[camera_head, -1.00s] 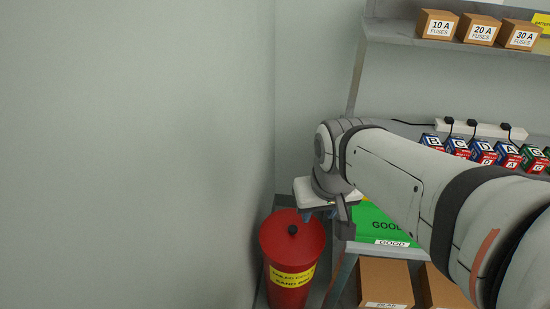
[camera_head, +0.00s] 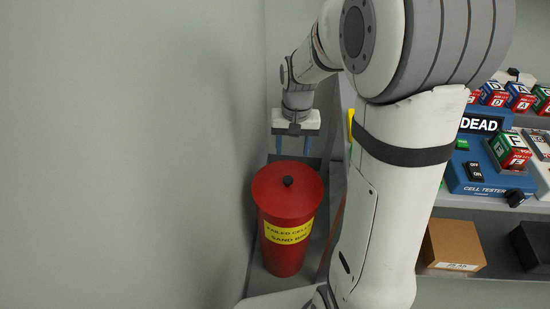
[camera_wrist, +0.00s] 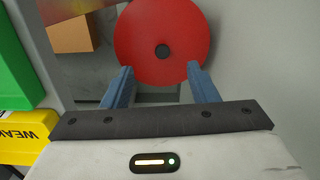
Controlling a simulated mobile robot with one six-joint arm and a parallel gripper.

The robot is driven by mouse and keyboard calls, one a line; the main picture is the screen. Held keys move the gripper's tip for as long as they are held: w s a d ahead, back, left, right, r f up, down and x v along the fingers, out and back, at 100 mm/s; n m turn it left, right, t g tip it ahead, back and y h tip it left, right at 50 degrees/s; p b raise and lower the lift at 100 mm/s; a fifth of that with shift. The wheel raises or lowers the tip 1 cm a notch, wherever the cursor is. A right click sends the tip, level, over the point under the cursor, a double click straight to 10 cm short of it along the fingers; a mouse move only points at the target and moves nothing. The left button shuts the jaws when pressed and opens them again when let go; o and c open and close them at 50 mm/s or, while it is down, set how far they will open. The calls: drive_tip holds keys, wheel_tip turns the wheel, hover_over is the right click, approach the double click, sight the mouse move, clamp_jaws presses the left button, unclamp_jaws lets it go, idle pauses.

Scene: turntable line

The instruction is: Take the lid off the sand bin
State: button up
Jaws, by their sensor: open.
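The red sand bin (camera_head: 283,250) stands upright on the floor beside the wall, with a yellow label on its front. Its round red lid (camera_head: 268,192) is on top, with a small black knob (camera_head: 288,181) at the centre. In the wrist view the lid (camera_wrist: 140,40) shows from above, with its dark knob (camera_wrist: 162,51) beyond the fingers. My gripper (camera_head: 293,150) is behind the bin in the head view, above it and apart from the lid. Its two blue fingers (camera_wrist: 160,84) are spread, with nothing between them.
The wall (camera_head: 130,150) is close on the left of the bin. On the right is a bench with a blue cell tester (camera_head: 465,178) reading DEAD and several lettered cubes. A cardboard box (camera_head: 452,246) sits below. In the wrist view, green and yellow WEAK bins (camera_wrist: 25,130) are at the left.

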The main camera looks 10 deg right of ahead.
drive_tip(key=m+g+b, duration=0.1)
drive_tip(key=b, duration=0.3)
hover_over(288, 178)
drive_tip(key=f, duration=1.3)
drive_tip(key=shift+w+a+f, duration=0.35)
drive_tip(key=shift+w+f, duration=0.05)
drive_tip(key=f, duration=0.4)
drive_tip(key=s+f+b, duration=0.1)
drive_tip(key=f, duration=0.1)
drive_tip(key=shift+d, duration=0.3)
drive_tip(key=shift+r, duration=0.1)
drive_tip(key=c, duration=1.1)
drive_tip(key=shift+r, duration=0.1)
drive_tip(key=shift+c, duration=0.2)
